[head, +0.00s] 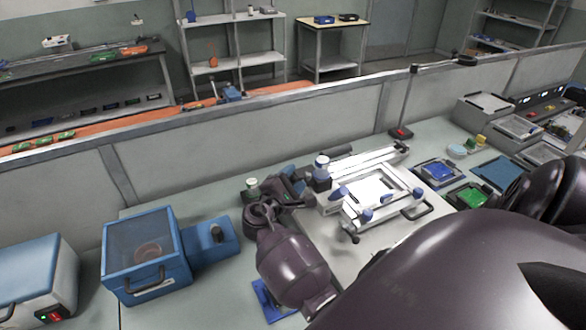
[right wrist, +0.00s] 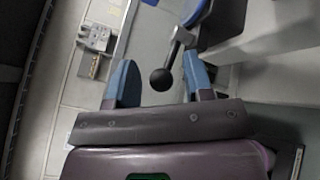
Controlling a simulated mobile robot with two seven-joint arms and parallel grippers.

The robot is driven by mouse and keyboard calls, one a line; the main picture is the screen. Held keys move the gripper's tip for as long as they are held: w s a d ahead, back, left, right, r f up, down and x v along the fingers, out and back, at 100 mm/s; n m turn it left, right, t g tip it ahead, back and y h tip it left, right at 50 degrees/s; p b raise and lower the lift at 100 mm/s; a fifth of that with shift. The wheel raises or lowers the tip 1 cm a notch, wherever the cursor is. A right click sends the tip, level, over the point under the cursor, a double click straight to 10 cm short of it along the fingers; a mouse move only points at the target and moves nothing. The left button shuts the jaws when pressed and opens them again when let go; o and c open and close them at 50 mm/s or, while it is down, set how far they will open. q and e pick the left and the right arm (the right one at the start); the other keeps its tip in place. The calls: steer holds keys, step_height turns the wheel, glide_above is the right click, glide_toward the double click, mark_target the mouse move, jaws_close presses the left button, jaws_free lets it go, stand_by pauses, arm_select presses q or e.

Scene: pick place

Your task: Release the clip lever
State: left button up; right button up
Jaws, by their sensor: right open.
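My right gripper (head: 303,187) is at the left side of a white clamping frame (head: 388,219) with blue knobs on the bench. In the right wrist view its two blue fingertips (right wrist: 160,84) are apart and empty. A clip lever, a metal stem with a black ball end (right wrist: 161,79), shows in the gap between the fingertips; I cannot tell if either touches it. A blue part (right wrist: 196,14) is at the stem's upper end. In the head view my gripper hides the place where this lever likely is. My left gripper is not in view.
A blue box with a clear lid (head: 146,247) stands left of my arm. Blue and green trays (head: 474,196) lie to the right of the frame. A grey partition (head: 240,140) runs behind the bench. A black stand (head: 402,131) rises at the back.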

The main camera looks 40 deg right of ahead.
steer(key=b+v, duration=0.2)
steer(key=v, duration=0.8)
steer(key=shift+s+a, duration=0.15)
steer(key=shift+a, duration=0.2)
